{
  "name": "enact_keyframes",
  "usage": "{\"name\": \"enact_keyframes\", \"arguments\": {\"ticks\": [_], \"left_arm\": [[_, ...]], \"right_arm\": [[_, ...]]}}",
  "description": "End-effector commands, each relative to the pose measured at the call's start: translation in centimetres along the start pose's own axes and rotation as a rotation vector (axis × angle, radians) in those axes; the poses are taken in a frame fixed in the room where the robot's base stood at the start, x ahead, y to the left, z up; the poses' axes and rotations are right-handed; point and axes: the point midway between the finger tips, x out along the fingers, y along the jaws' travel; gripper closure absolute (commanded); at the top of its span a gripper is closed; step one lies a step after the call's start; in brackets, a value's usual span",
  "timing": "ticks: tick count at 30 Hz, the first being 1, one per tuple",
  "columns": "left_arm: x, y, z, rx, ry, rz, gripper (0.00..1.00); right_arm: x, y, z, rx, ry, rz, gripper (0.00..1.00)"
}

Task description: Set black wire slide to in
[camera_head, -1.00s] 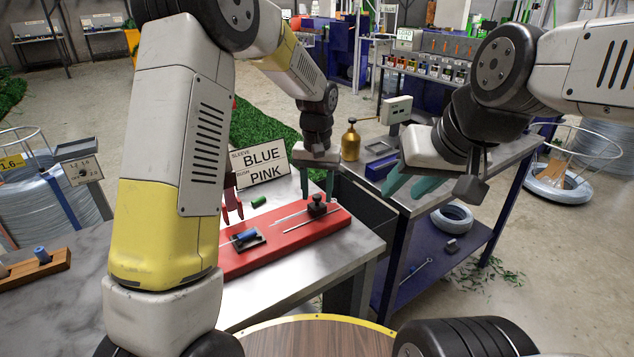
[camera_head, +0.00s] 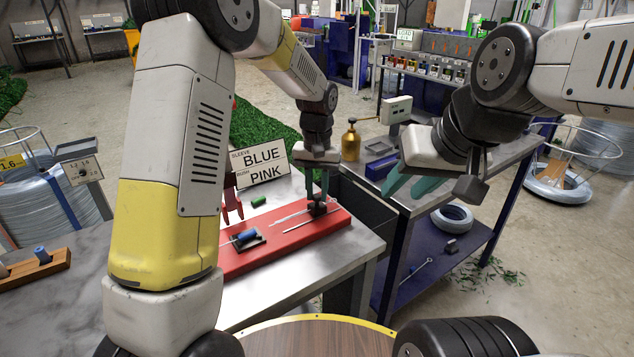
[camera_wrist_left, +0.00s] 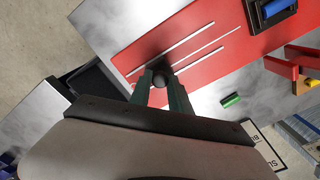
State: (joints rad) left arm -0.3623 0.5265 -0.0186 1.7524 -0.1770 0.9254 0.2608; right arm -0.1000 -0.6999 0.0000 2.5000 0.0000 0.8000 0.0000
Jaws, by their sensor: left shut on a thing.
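The black wire slide (camera_head: 317,210), a dark block with a round knob, sits at the right end of the red board (camera_head: 262,263). My left gripper (camera_head: 317,192) is above it, its teal fingers shut on the knob. In the left wrist view the round black knob (camera_wrist_left: 161,77) shows between the tips of my left gripper (camera_wrist_left: 160,86). Thin metal wires (camera_head: 301,223) lie along the board by the slide. My right gripper (camera_head: 408,187) is open and empty, off to the right near the second bench.
A blue piece (camera_head: 246,236) sits in a black holder on the board, with a green cylinder (camera_head: 259,201) behind it. A sign (camera_head: 261,164) reads SLEEVE BLUE, BUSH PINK. A dark bin (camera_head: 366,214) stands right of the table. The table's front part is clear.

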Motion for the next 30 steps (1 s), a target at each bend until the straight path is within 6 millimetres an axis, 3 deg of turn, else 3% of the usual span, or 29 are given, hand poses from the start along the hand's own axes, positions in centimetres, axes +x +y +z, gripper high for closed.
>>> {"name": "enact_keyframes", "arguments": {"ticks": [21, 30], "left_arm": [[-0.1, -0.1, 0.0, 0.0, 0.002, 0.0, 1.0], [-0.1, -3.4, 3.3, -0.001, 0.002, 0.0, 1.0]], "right_arm": [[0.0, 0.0, 0.0, 0.0, 0.0, 0.0, 0.63], [0.0, 0.0, 0.0, 0.0, 0.0, 0.0, 0.63]]}}
